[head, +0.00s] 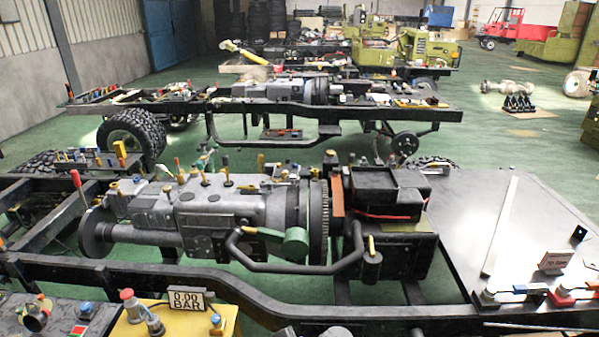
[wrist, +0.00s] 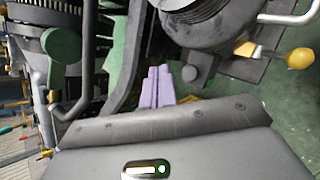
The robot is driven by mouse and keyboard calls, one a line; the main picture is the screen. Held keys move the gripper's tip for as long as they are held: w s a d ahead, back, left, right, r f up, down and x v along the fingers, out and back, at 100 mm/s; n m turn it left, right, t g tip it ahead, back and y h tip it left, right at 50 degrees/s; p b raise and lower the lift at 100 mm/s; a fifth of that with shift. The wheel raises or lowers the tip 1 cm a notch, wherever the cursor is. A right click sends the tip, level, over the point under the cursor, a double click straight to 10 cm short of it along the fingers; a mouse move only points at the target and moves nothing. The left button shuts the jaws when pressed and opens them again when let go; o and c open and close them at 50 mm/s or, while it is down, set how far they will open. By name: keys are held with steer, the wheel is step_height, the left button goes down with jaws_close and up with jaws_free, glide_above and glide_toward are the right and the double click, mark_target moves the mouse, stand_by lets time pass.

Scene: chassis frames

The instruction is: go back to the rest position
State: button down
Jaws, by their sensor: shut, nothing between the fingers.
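My gripper (wrist: 157,80) shows in the wrist view as two pale purple fingers side by side, shut with nothing between them. It points toward the dark chassis frame and green floor. The grey housing of my wrist fills the bottom of that view. I cannot make out the gripper in the head view. In the head view the near chassis (head: 150,275) carries a grey gearbox (head: 222,212). A green cylinder (head: 294,243) and a bent black pipe sit beside it; the green part also shows in the wrist view (wrist: 65,47).
A dark flat plate (head: 465,225) with small parts lies at the right. A second chassis (head: 380,111) stands behind. Green floor (head: 500,150) is open at the back right.

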steer(key=s+d+r+m+g+y, duration=0.1)
steer(key=s+d+r+m, duration=0.4)
steer(key=r, duration=0.5)
steer(key=s+d+r+m+g+y, duration=0.1)
steer(key=s+d+r+m+g, duration=0.1)
steer(key=s+d+r+m, duration=0.3)
steer(key=s+d+r+m+g+y, duration=0.2)
steer(key=s+d+r+m, duration=0.3)
steer(key=r+m, duration=0.6)
steer(key=s+v, duration=0.1)
steer(key=v, duration=0.5)
steer(key=shift+d+r, duration=0.15)
steer(key=shift+d, duration=0.15)
